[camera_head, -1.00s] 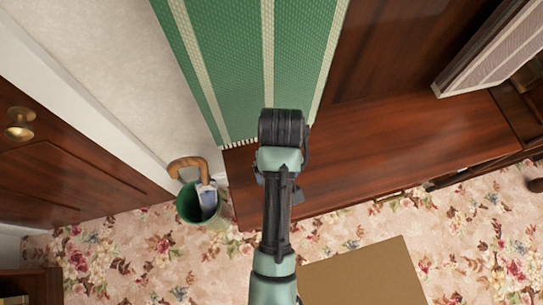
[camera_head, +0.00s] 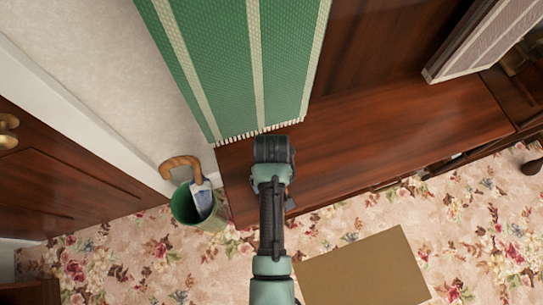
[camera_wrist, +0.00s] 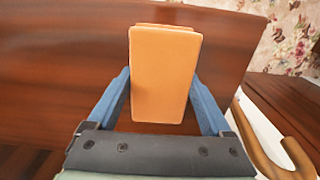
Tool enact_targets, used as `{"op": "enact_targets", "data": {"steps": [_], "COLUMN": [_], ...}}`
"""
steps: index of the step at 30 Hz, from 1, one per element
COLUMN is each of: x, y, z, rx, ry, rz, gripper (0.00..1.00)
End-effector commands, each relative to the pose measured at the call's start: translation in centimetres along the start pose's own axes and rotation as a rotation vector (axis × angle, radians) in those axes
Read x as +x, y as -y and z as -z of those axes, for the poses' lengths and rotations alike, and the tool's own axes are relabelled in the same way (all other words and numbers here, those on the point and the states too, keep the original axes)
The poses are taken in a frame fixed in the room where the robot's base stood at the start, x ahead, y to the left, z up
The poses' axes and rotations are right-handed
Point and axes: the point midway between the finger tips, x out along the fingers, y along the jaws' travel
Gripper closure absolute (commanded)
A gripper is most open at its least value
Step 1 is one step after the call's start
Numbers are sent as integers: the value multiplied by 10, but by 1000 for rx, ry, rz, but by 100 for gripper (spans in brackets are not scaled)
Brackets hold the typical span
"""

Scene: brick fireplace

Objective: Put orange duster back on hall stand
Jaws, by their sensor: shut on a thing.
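The orange duster (camera_wrist: 165,75) is a flat orange block in the wrist view. My gripper (camera_wrist: 165,95) is shut on it, with a blue finger on either side. Behind it is the dark red-brown wood of the hall stand (camera_head: 400,140); I cannot tell whether the duster touches it. In the head view my wrist covers the duster and the fingers, over the left part of the hall stand's wooden top.
A green and cream striped cloth (camera_head: 235,60) hangs at the stand's left. A green bin (camera_head: 187,207) with a wooden-handled umbrella (camera_head: 180,163) stands beside the stand's left end. A brown mat (camera_head: 365,270) lies on the floral carpet. A striped panel (camera_head: 485,40) is at right.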

Motion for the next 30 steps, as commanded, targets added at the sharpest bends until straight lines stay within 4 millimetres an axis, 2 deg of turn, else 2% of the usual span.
{"op": "enact_targets", "data": {"steps": [6, 7, 9, 16, 20, 23, 30], "x": [3, 3, 3, 2, -5, -20, -73], "y": [0, 0, 0, 0, 0, 0, 0], "z": [0, 0, 0, 0, 1, 1, 2], "rx": [0, 0, 0, 0, 0, 0, 0], "ry": [0, 0, -1, 0, -2, -4, -5], "rz": [0, 0, 0, 0, -1, -1, -2], "gripper": [68, 14, 2, 0, 0, 0, 0]}}
